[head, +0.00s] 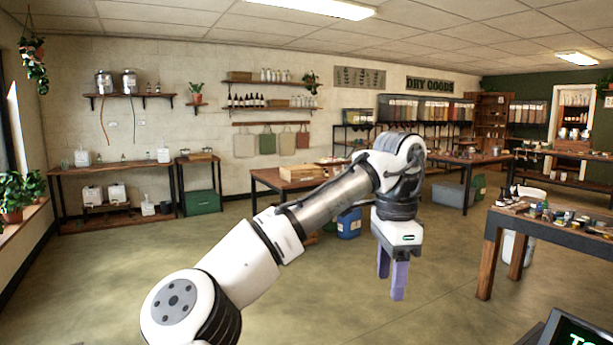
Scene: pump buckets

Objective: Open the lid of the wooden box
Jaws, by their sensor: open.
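A light wooden box (300,173) sits on the dark-topped table in the middle distance. It is small in the head view, and I cannot clearly tell its lid from its body. My gripper (391,278) points down in mid-air, right of the box in the picture and nearer to me. Its two purple fingers are apart with nothing between them. My arm crosses in front of part of that table.
The table (266,179) stands near the back wall, with a blue container (349,224) on the floor by it. A green bin (202,202) is at the left. A cluttered workbench (545,232) stands at the right. The floor (110,285) at front left is clear.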

